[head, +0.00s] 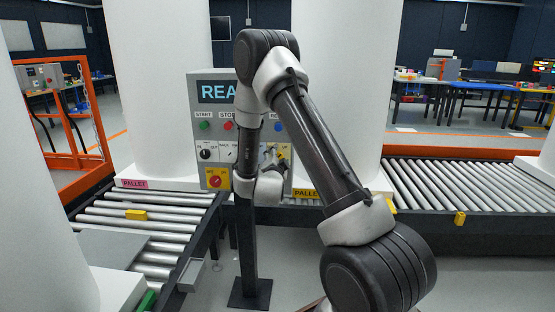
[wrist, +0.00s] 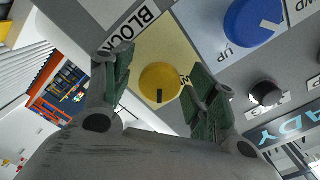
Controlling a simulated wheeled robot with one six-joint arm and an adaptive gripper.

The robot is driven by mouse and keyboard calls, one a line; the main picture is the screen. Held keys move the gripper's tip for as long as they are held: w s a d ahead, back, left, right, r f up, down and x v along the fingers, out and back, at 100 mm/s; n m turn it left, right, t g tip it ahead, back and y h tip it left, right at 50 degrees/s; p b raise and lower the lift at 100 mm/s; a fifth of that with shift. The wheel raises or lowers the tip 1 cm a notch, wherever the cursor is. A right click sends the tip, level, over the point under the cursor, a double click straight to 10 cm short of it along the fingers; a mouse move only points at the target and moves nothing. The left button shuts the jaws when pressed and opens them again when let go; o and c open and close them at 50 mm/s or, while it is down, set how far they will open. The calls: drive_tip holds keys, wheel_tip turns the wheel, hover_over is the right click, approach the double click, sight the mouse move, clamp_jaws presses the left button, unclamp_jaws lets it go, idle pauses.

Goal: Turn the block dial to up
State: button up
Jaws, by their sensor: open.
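In the wrist view the block dial (wrist: 160,78) is a round yellow knob on a pale yellow plate, beside the word BLOCK. Its black mark points toward the bottom of the picture. A label at its right is partly covered by a finger. My gripper (wrist: 160,62) is open, with one green-padded finger on each side of the dial. I cannot tell whether the pads touch it. In the head view my arm covers part of the control panel (head: 214,133) and hides most of the dial area.
A blue dial (wrist: 250,22) marked UP and a black knob (wrist: 266,93) sit close to the right finger. On the panel are a red stop button (head: 228,125) and a red knob on yellow (head: 214,181). Roller conveyors (head: 465,185) and white columns stand around the panel.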

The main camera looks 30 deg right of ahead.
drive_tip(key=v, duration=1.2)
drive_tip(key=shift+w, duration=0.1)
